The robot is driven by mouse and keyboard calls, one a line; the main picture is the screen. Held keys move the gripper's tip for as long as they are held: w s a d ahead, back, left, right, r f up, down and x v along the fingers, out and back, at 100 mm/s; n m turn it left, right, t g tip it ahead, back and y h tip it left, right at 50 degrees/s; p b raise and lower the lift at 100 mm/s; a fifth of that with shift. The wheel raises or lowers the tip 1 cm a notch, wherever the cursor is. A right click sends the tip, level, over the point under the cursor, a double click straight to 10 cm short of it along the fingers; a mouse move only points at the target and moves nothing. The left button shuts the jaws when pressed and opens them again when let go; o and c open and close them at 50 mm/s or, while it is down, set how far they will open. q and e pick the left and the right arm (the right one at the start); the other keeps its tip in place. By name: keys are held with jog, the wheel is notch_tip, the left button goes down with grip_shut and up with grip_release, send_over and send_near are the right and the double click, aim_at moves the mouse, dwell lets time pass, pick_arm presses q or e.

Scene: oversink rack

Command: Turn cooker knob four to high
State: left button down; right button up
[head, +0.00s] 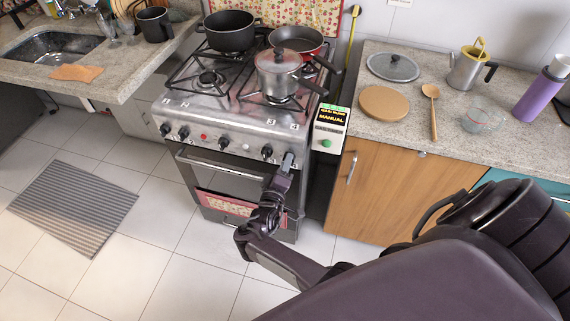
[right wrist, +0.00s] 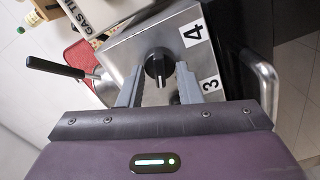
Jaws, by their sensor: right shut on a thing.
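The cooker (head: 240,128) stands against the wall, with a row of black knobs on its steel front panel. Knob four is the black knob (right wrist: 157,66) beside the "4" label (right wrist: 194,36) in the right wrist view; its grip bar lies roughly along the picture's vertical. My right gripper (head: 287,162) is at the right end of the panel and hides knob four in the head view. In the right wrist view its two grey fingers (right wrist: 158,80) stand on either side of the knob, shut on it. My left gripper is not in view.
Knob three (head: 267,152) is close to the left of my right gripper. A pressure cooker (head: 279,72), a black pot (head: 230,31) and a pan (head: 296,40) stand on the hob. A gas timer box (head: 331,130) is at the cooker's right. The floor in front is mostly clear.

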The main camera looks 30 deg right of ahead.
jog(key=shift+w+d+r, duration=0.1)
jog(key=shift+d+r, duration=0.05)
jog(key=shift+r, duration=0.05)
jog(key=o, duration=0.8)
jog(key=shift+o, duration=0.7)
jog(key=shift+f, duration=0.15)
